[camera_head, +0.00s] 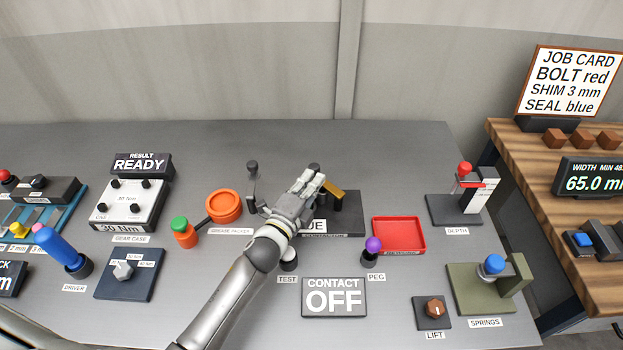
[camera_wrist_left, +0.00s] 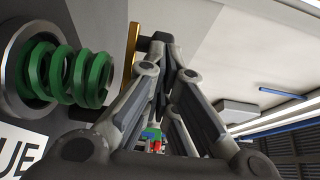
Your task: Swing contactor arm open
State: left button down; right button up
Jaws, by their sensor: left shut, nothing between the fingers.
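The contactor stands on a dark base plate (camera_head: 348,222) in the middle of the table, with a label partly covered so that only "UE" reads. A brass-coloured bar (camera_head: 334,192), likely the contactor arm, shows just right of my left gripper (camera_head: 314,178). In the left wrist view the bar (camera_wrist_left: 130,58) stands close beside the left finger of my gripper (camera_wrist_left: 160,44); I cannot tell whether they touch. My left gripper is shut and empty, and covers part of the contactor. A green coil spring (camera_wrist_left: 72,75) shows left of the fingers. My right gripper is out of view.
A "CONTACT OFF" sign (camera_head: 334,297) stands in front. A purple-topped peg (camera_head: 373,246) and a red tray (camera_head: 399,234) are to the right. A dark-knobbed lever (camera_head: 252,180) and the orange grease packer (camera_head: 224,206) are to the left. The table behind is clear.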

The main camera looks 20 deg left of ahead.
pick_arm(q)
jog(key=shift+w+r, duration=0.1)
jog(key=shift+w+r+m+h+p, duration=0.1)
jog(key=shift+w+m+h+p, duration=0.35)
jog(key=shift+m+h, duration=0.35)
jog(key=shift+w+m+g+h, duration=0.3)
jog(key=shift+m+g+h, duration=0.25)
jog(key=shift+h, duration=0.55)
jog(key=shift+w+f+m+g+h, duration=0.2)
jog(key=shift+w+m+g+h, duration=0.25)
jog(key=shift+m+h, duration=0.35)
jog(key=shift+w+d+h+b, duration=0.3)
jog(key=shift+w+b, duration=0.05)
jog(key=shift+b, duration=0.1)
